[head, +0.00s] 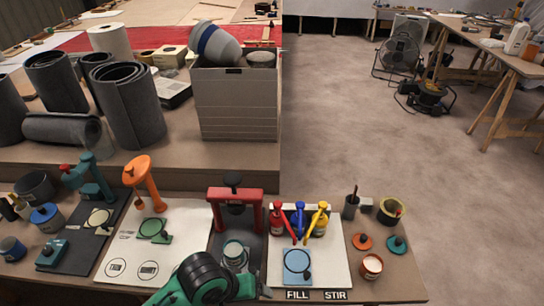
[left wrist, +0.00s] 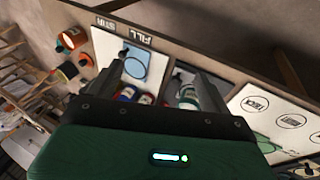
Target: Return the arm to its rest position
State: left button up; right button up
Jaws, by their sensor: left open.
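My left arm (head: 205,279), green with a black round joint, comes in at the bottom middle of the head view, over the front edge of the bench. Its gripper cannot be made out there. In the left wrist view my left gripper (left wrist: 162,76) has its two dark fingers apart, with nothing seen held between them. Beyond the fingers lie the white FILL/STIR board (left wrist: 108,48) and several small bottles. My right gripper is in neither view.
The bench carries a red press (head: 236,196), an orange stand (head: 143,180), a teal stand (head: 90,181), red, blue and yellow-topped bottles (head: 299,221), and an open tin (head: 371,266). Behind stand grey rolls (head: 127,104) and a grey crate (head: 236,105). Open floor (head: 350,130) lies to the right.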

pick_arm(q)
jog(key=s+a+f+m+t+y, duration=0.1)
jog(key=s+a+y, duration=0.1)
jog(key=s+a, duration=0.45)
jog(key=s+a+f+m+y, duration=0.15)
jog(key=s+a, duration=0.25)
jog(key=a, duration=0.6)
notch_tip(320, 180, down, 29)
jog(key=g+p, duration=0.1)
jog(key=s+a+f, duration=0.2)
jog(key=s+f, duration=0.7)
jog(key=s+a+f+g+p, duration=0.1)
jog(key=s+a+f, duration=0.1)
jog(key=s+f, duration=0.8)
jog(key=shift+s+f, duration=0.2)
jog(key=shift+s, duration=0.05)
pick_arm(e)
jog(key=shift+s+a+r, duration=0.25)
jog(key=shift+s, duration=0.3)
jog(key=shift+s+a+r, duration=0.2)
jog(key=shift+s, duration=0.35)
pick_arm(q)
jog(key=shift+d+y, duration=0.1)
jog(key=shift+y, duration=0.15)
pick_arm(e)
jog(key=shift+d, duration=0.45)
pick_arm(q)
jog(key=shift+w, duration=0.1)
